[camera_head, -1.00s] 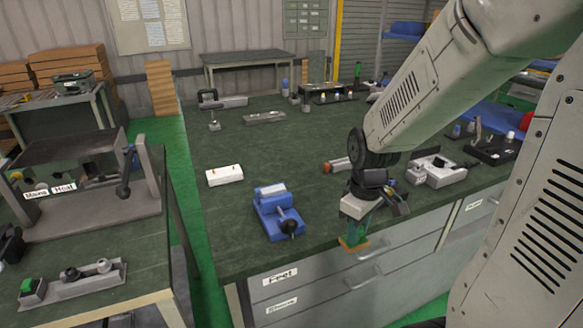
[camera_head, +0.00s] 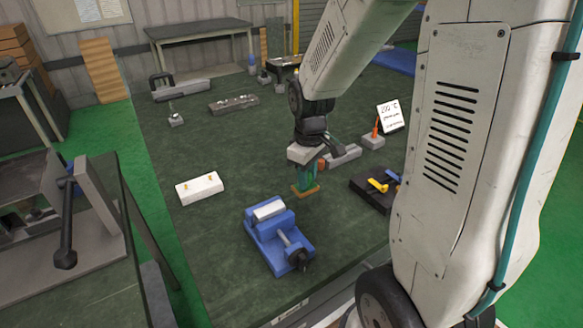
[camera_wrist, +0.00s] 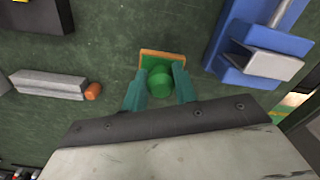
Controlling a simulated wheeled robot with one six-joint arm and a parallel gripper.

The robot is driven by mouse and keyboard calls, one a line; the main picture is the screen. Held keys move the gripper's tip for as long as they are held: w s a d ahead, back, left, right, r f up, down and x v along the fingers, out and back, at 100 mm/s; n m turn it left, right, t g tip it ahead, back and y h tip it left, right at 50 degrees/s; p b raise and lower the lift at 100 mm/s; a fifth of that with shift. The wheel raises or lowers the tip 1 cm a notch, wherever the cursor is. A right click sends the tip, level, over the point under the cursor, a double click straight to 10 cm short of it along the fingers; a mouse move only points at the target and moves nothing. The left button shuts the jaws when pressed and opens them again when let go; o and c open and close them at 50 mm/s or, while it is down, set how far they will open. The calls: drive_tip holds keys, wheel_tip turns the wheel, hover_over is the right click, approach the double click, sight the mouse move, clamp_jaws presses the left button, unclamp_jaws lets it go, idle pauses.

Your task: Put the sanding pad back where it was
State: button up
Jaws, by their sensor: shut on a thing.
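The sanding pad (camera_head: 306,191) has an orange-brown base and a green knob. It also shows in the wrist view (camera_wrist: 162,63), where the round green knob sits between the green fingers. My gripper (camera_head: 303,175) is shut on the knob, with the pad below the fingertips; in the wrist view the gripper (camera_wrist: 160,85) points down at the dark green bench top. The pad is over the bench, behind the blue vise. I cannot tell whether its base touches the bench top.
A blue vise (camera_head: 279,243) stands in front. A white block with small pegs (camera_head: 199,188) lies to the left. A grey bar (camera_head: 343,157), a dark tray with yellow parts (camera_head: 374,191) and a 270-type sign (camera_head: 389,117) are to the right.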

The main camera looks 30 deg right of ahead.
drive_tip(key=w, duration=0.3)
drive_tip(key=w+d, duration=0.1)
drive_tip(key=w, duration=0.2)
drive_tip(key=w+d+f, duration=0.1)
drive_tip(key=w, duration=0.2)
drive_tip(key=shift+w+d, duration=0.15)
drive_tip(key=shift+w, duration=0.15)
drive_tip(key=shift+f, duration=1.7)
drive_tip(key=shift+f, duration=0.15)
drive_tip(key=o, duration=0.9)
drive_tip(key=shift+o, duration=0.2)
